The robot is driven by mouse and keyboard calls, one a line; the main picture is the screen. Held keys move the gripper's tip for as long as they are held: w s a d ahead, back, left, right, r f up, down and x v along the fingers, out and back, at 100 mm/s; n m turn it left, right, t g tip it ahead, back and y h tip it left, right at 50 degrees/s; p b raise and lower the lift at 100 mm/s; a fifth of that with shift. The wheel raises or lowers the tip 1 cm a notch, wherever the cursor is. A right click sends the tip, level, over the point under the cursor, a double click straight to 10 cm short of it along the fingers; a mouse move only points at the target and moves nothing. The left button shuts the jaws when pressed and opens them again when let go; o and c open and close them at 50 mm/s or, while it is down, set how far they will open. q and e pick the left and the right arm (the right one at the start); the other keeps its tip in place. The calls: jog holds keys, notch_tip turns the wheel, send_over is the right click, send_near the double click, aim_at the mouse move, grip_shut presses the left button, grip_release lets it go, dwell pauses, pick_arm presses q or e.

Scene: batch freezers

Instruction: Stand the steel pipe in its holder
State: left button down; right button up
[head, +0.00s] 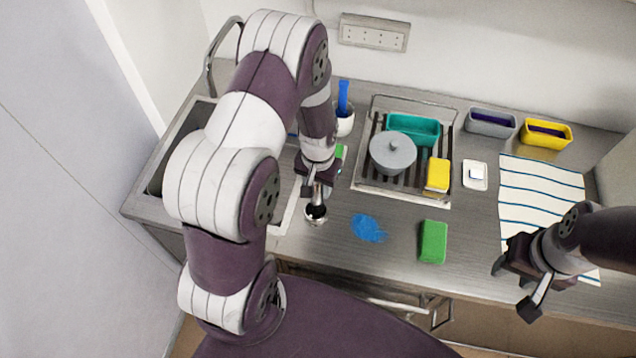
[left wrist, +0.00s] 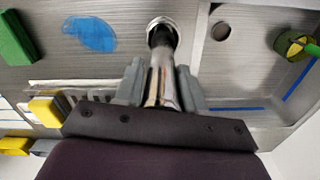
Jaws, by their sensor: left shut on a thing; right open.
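My left gripper (head: 317,192) is shut on the steel pipe (left wrist: 160,80), a shiny upright tube above the counter beside the sink. The left wrist view shows the pipe between the two fingers, pointing at the round holder (left wrist: 154,22). In the head view the holder (head: 315,220) is a small steel ring with a dark opening, directly below the gripper. The pipe's lower end is at or just over the opening; I cannot tell whether it is inside. My right gripper (head: 514,288) is open and empty near the counter's front edge at the right.
A blue spill (head: 368,228) and a green sponge (head: 433,242) lie right of the holder. A drying rack (head: 372,184) holds a grey pot (head: 392,154), a teal tub (head: 425,131) and a yellow sponge (head: 438,174). The sink (head: 160,178) is left; a striped towel (head: 540,185) lies right.

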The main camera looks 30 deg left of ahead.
pick_arm(q)
jog(key=shift+f+b, duration=0.6)
jog(key=shift+f, duration=0.25)
jog(key=shift+r, duration=0.1)
dwell(0.3)
jog(key=shift+r+p, duration=0.7)
jog(key=shift+p, duration=0.05)
jog(key=shift+f+b, duration=0.85)
jog(key=shift+f, duration=0.35)
dwell(0.5)
jog(key=c, duration=0.9)
grip_release()
jog(key=shift+c, duration=0.2)
